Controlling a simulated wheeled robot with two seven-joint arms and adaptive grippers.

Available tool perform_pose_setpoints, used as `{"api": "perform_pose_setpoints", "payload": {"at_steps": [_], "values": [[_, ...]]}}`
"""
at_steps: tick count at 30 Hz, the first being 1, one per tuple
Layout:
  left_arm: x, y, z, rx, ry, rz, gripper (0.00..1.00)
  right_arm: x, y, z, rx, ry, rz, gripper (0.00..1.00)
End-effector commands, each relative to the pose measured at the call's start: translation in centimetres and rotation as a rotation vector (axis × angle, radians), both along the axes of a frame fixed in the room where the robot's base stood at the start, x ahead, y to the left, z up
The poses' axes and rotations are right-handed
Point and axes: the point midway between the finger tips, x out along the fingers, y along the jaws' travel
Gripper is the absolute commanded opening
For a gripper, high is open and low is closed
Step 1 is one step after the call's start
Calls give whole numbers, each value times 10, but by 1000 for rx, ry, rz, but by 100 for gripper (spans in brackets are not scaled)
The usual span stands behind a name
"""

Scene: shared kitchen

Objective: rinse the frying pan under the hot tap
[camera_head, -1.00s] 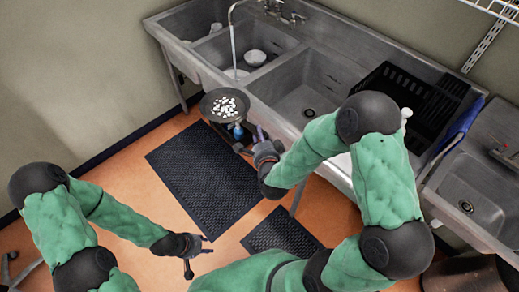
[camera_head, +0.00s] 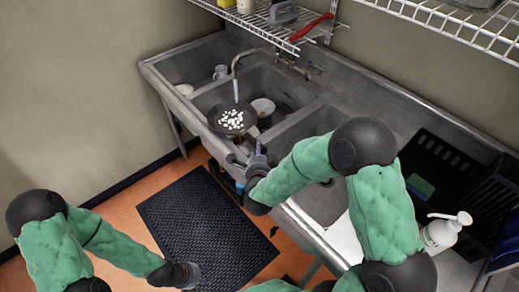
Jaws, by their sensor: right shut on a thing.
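The dark frying pan (camera_head: 216,124) is over the middle basin of the sink, with many small white bits inside it. The tap (camera_head: 237,66) is directly above, and a pale stream of water (camera_head: 236,91) falls toward the pan's far part. My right gripper (camera_head: 252,160) is at the sink's front edge, shut on the pan's handle, which is mostly hidden by the gripper. My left gripper (camera_head: 188,275) is low at the bottom of the view, away from the sink, over the floor mat's near edge; its fingers are too unclear to read.
A white bowl (camera_head: 263,107) is beside the pan in the middle basin, and a cup (camera_head: 220,72) is in the left one. A black rack (camera_head: 440,165) and a white pump bottle (camera_head: 442,233) stand on the right. A wire shelf (camera_head: 268,28) hangs above the tap.

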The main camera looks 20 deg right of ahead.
Motion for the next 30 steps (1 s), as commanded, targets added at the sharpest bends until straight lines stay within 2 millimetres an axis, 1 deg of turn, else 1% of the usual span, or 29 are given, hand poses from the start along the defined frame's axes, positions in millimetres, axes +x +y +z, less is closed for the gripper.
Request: {"api": "perform_pose_setpoints", "payload": {"at_steps": [8,30], "values": [[0,0,0,0,1,0,40,13,-7,2,0,-7,-2,0],[0,0,2,0,0,0,40,67,-37,2,-1,-6,-3,0]]}}
